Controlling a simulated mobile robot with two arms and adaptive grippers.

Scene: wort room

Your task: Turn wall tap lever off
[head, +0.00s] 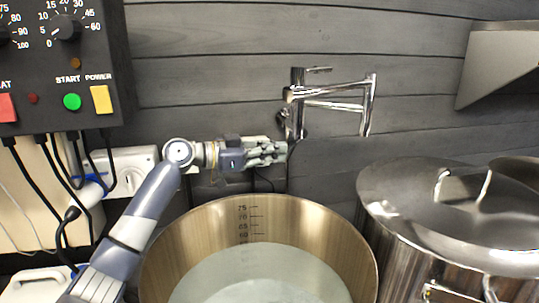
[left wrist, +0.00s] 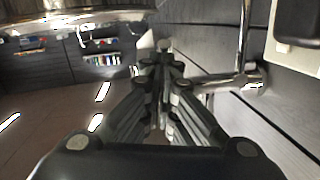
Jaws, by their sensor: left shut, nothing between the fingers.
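The chrome wall tap (head: 368,103) is fixed to the dark plank wall above the pot, with a folding spout reaching right. A short lever (head: 318,69) sticks out to the right at the top of its post. My left gripper (head: 284,151) is at the tap's lower end, just left of the post and well below the top lever. Its fingers are shut and empty. Whether they touch the tap cannot be told. In the left wrist view the shut fingertips (left wrist: 163,53) are beside a chrome pipe (left wrist: 212,80). My right gripper is not in view.
A large open steel pot (head: 155,240) with liquid and a volume scale stands below. A lidded steel vessel (head: 400,190) stands to the right. A control box (head: 105,60) with knobs and cables hangs at left. A grey hood-like panel (head: 495,60) is at upper right.

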